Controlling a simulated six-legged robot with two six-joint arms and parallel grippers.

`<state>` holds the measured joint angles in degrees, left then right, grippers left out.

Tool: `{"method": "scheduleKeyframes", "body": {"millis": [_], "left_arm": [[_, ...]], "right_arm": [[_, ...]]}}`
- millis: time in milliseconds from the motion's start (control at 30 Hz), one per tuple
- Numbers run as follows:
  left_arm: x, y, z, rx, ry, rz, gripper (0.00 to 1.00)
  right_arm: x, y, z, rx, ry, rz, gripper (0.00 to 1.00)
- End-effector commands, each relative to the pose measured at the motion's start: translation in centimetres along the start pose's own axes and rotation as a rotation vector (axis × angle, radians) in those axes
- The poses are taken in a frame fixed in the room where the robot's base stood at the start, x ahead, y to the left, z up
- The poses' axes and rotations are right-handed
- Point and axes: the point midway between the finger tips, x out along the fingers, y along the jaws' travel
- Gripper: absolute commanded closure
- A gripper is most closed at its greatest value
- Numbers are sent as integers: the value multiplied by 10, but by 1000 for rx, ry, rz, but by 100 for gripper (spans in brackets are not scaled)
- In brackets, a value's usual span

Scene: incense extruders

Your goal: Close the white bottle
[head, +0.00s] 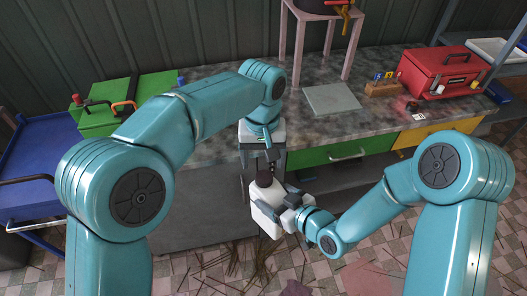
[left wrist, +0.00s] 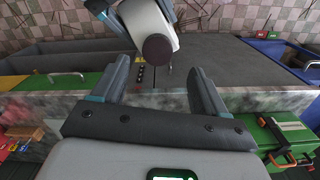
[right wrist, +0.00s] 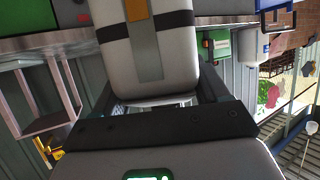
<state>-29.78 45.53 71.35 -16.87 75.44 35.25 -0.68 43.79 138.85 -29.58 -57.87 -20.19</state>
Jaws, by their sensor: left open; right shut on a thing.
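The white bottle (head: 266,214) is held in front of the workbench, in the air, with a dark brown round cap (head: 264,179) at its top. My right gripper (head: 287,206) is shut on the bottle's body from the right. The right wrist view shows the bottle (right wrist: 178,58) with a dark band and an orange patch, between the fingers. My left gripper (head: 270,158) is open and empty just above the cap, pointing down. In the left wrist view the cap (left wrist: 157,49) lies beyond the open fingertips, apart from them. I cannot tell how tightly the cap sits.
The workbench (head: 210,152) stands behind the bottle, with green and yellow drawers. On it are a green toolbox (head: 123,105), a red toolbox (head: 440,72), a flat grey plate (head: 331,98) and a pink stand (head: 298,50). A blue cart (head: 40,150) is at the left.

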Motion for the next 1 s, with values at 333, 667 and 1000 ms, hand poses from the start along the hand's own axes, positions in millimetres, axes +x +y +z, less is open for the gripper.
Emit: {"method": "scheduleKeyframes", "body": {"millis": [333, 667, 1000], "left_arm": [[-9, 0, 0, -580, 5, 6, 27], [-16, 2, -1, -602, 16, 17, 27], [9, 2, 0, -601, 12, 13, 27]], "right_arm": [[0, 0, -2, -2, 5, 1, 100], [0, 0, -2, -2, 5, 1, 100], [0, 0, -2, -2, 5, 1, 100]]}}
